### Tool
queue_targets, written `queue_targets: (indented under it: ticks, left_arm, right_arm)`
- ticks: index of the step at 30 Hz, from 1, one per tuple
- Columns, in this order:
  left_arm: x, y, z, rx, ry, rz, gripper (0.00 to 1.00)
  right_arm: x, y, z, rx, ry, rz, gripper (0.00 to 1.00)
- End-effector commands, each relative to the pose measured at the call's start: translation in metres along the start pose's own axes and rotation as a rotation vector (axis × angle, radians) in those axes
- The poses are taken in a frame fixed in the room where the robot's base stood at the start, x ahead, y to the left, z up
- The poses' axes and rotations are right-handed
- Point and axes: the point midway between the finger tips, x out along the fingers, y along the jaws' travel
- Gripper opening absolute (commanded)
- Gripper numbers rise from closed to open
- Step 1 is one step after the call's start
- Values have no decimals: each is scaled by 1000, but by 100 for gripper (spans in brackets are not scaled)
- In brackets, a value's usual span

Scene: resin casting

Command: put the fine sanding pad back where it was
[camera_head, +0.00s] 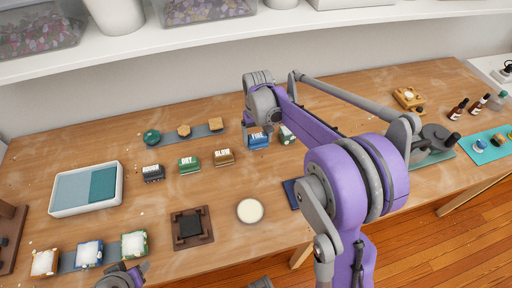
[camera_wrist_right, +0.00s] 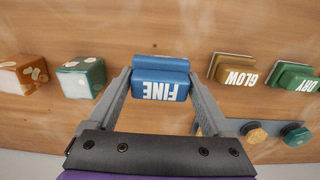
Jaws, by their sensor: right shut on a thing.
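The fine sanding pad (camera_head: 258,142) is a blue block with white FINE lettering, at the right end of a row of labelled pads. My right gripper (camera_head: 260,128) is shut on it. In the right wrist view the pad (camera_wrist_right: 160,90) sits between the two grey fingers, its lettering upside down. I cannot tell whether it touches the table or hangs just above it. My left gripper (camera_head: 136,272) shows only partly at the bottom left edge, away from the pad; its jaw opening is unclear.
The brown GLOW pad (camera_head: 224,157), green DRY pad (camera_head: 189,165) and a dark pad (camera_head: 153,173) lie to the left. A teal-and-white cube (camera_head: 287,135) stands close on the right. A grey strip (camera_head: 203,130) with round and hexagonal pieces lies behind. Bare wood lies in front.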

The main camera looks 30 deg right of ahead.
Motion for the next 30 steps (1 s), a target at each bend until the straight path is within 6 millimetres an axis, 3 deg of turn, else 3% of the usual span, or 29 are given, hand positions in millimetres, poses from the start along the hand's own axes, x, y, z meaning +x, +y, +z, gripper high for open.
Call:
queue_targets:
  ticks: [12,24,25,27,30]
  left_arm:
    - [2,0,2,0,-1,0,50]
    - [5,0,4,0,-3,0,50]
    - [5,0,4,0,-3,0,50]
    - [4,0,4,0,-2,0,50]
    - [4,0,3,0,-2,0,50]
  right_arm:
    - [46,0,0,0,0,0,9]
    - [53,0,0,0,0,0,9]
    - [52,0,0,0,0,0,90]
    - [51,0,0,0,0,0,100]
    - [51,0,0,0,0,0,100]
